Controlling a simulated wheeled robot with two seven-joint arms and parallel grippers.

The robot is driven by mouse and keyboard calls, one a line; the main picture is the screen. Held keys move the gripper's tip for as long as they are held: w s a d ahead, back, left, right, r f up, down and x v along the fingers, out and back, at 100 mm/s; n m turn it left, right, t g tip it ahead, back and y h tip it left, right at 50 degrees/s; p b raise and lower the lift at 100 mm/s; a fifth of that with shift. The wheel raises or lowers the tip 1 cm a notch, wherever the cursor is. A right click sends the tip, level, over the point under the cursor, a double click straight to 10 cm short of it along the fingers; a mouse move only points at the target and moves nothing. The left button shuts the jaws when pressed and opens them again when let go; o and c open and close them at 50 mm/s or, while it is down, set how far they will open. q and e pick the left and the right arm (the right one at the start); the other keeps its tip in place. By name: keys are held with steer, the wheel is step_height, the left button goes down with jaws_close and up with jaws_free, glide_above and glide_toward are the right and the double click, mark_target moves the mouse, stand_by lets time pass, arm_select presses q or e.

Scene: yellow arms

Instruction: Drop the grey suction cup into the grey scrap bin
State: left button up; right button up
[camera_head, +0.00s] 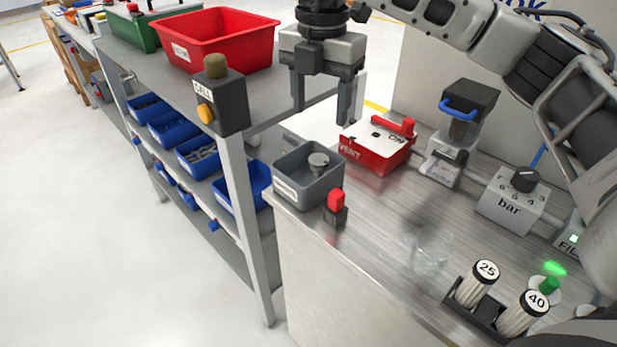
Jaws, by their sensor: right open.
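The grey suction cup (318,161) is inside the grey scrap bin (296,193), towards its back right side. The bin is a small open box with a label on its front, standing at the left end of the metal bench. My right gripper (323,112) hangs above and slightly behind the bin, pointing down. Its two fingers are apart with nothing between them, and it is clear of the cup. My left gripper does not show.
A red VENT box (377,148) stands right of the bin, and a red-topped switch (336,207) stands in front. A box marked bar (511,202) and a rack with cylinders 25 and 40 (486,285) are further right. A shelf with blue bins (203,155) stands left.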

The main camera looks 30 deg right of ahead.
step_height(320, 180, up, 6)
steer(key=shift+r, duration=0.15)
steer(key=shift+a, duration=0.1)
stand_by(0.4)
